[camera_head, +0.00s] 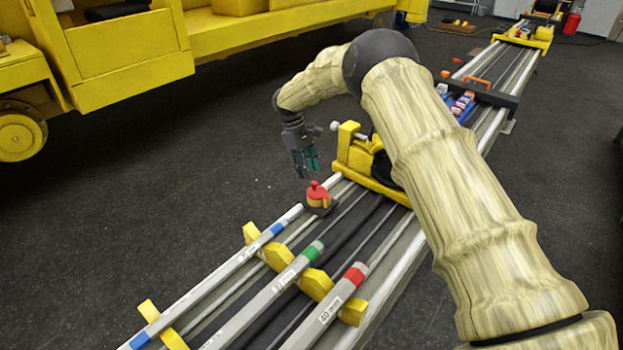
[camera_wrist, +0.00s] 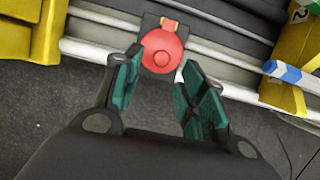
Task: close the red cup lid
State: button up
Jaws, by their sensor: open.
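My gripper (camera_head: 307,168) is just above and to the left of the cup. In the wrist view my gripper (camera_wrist: 160,85) is open, its teal fingers on either side of the lid's near edge, with nothing between them.
A yellow clamp block (camera_head: 365,160) stands on the rails right behind the cup. Tubes with blue, green and red bands (camera_head: 295,278) lie on yellow supports in front. A yellow vehicle (camera_head: 120,50) stands at the back left. Dark floor left of the rails is free.

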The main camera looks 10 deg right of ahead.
jog(key=v, duration=0.6)
jog(key=shift+r, duration=0.3)
jog(key=shift+w+a, duration=0.1)
jog(key=shift+w, duration=0.05)
